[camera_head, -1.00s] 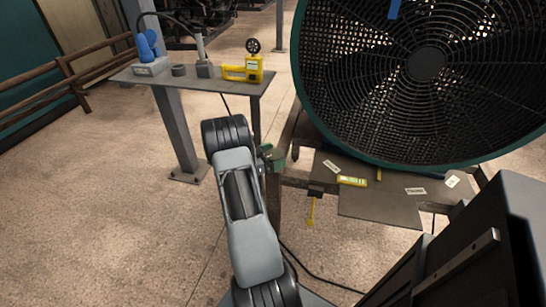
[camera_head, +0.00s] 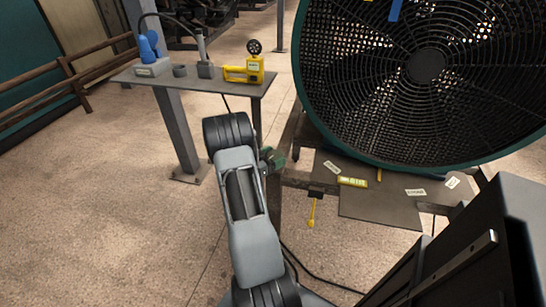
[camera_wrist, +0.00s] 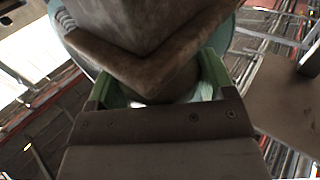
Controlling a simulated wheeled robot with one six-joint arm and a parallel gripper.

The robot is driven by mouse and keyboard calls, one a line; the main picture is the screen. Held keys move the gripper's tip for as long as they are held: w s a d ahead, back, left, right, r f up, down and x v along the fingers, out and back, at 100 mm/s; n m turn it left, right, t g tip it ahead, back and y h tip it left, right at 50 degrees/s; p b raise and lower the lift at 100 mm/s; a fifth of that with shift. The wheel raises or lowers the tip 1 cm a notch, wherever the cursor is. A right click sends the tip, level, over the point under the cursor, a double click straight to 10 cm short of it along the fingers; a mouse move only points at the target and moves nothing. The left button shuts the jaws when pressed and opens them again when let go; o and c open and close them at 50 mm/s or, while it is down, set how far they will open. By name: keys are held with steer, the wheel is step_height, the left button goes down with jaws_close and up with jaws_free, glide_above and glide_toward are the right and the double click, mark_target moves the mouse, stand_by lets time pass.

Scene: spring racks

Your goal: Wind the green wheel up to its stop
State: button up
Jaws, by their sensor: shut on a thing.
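My gripper (camera_head: 274,160) is at the front left of the large fan, low beside its stand. In the wrist view its green fingers (camera_wrist: 214,72) come in from both sides and are shut on a rounded teal-green part, which I take to be the green wheel (camera_wrist: 227,36). Only the edges of this wheel show in the wrist view. A brown V-shaped metal piece (camera_wrist: 150,75) covers its middle. In the head view my wrist and fingers hide the wheel.
The big fan (camera_head: 427,66) with its dark grille stands at the right. A plate with labels (camera_head: 380,205) and a yellow-handled lever (camera_head: 312,212) are below it. A small table (camera_head: 215,86) at the left holds a yellow gauge tool (camera_head: 245,72) and a blue device (camera_head: 148,48). The floor at left is clear.

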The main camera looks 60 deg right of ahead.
steer(key=n+t, duration=0.1)
steer(key=t, duration=0.1)
steer(key=n+t+h, duration=0.1)
steer(key=t, duration=0.1)
steer(key=shift+s+f+n, duration=0.1)
steer(key=shift+s+n, duration=0.2)
steer(key=n+t+b, duration=0.2)
steer(key=t, duration=0.2)
steer(key=shift+n, duration=0.3)
steer(key=n+t+b, duration=0.1)
steer(key=n+t, duration=0.1)
steer(key=t, duration=0.1)
steer(key=shift+s+d+f+t+b, duration=0.1)
steer(key=shift+t+b, duration=0.2)
steer(key=shift+b, duration=0.05)
steer(key=shift+n+t+y+b, duration=0.6)
steer(key=shift+n+t+b, duration=0.3)
steer(key=shift+t, duration=0.5)
steer(key=shift+r, duration=0.2)
steer(key=o, duration=0.8)
steer(key=shift+c, duration=0.2)
steer(key=shift+o, duration=0.7)
steer(key=shift+n, duration=0.3)
